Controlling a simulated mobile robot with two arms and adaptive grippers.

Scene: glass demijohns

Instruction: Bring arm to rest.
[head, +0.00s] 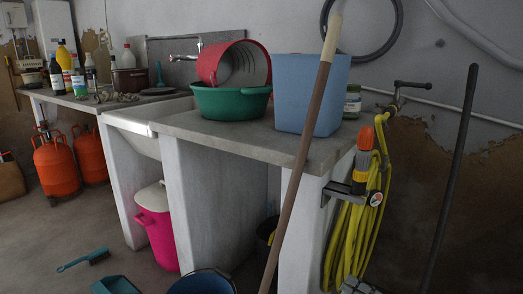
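No glass demijohn shows in this view.
A stone counter (215,131) holds a green basin (228,104), a red tub (222,66) and a blue bin (311,95). A wooden pole (303,150) leans in front. A yellow hose (350,240) hangs right. A pink bin (158,235) and orange gas cylinders (54,166) stand below.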

